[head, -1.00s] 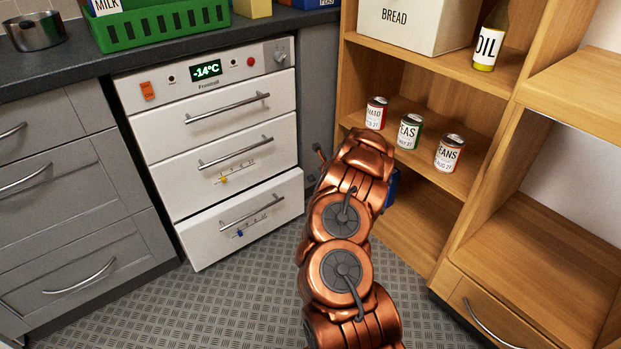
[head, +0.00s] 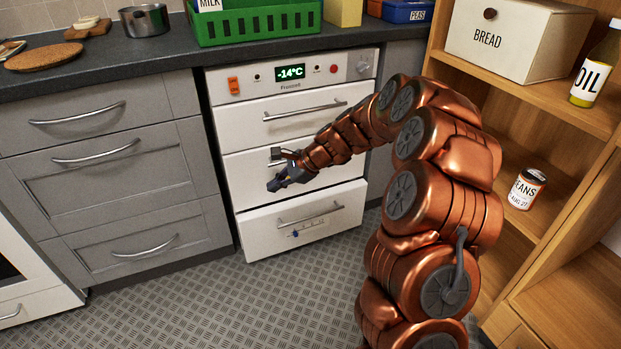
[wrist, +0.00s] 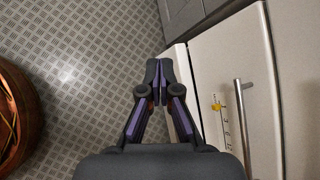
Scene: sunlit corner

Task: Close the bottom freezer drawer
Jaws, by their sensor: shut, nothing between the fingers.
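The white freezer (head: 290,92) stands under the counter, with its drawers stacked one above another. Its bottom drawer (head: 342,222) sticks out a little past the drawers above. Its bar handle (head: 310,213) and a blue slider (head: 294,234) show on its front. My gripper (head: 273,187) is shut and empty, in front of the middle drawer's lower part, above the bottom drawer's handle. In the wrist view my gripper (wrist: 158,70) points along the drawer fronts, beside a pale drawer edge (wrist: 178,58). The middle drawer's handle (wrist: 252,125) and yellow slider (wrist: 217,106) are to its right. My arm hides part of the middle drawer.
Grey cabinets (head: 125,190) stand left of the freezer. A wooden shelf (head: 535,205) stands at right, with a can (head: 526,188) on it, close to my arm. The counter above holds a green crate (head: 255,25) and a pot (head: 145,20). The floor (head: 250,300) in front is clear.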

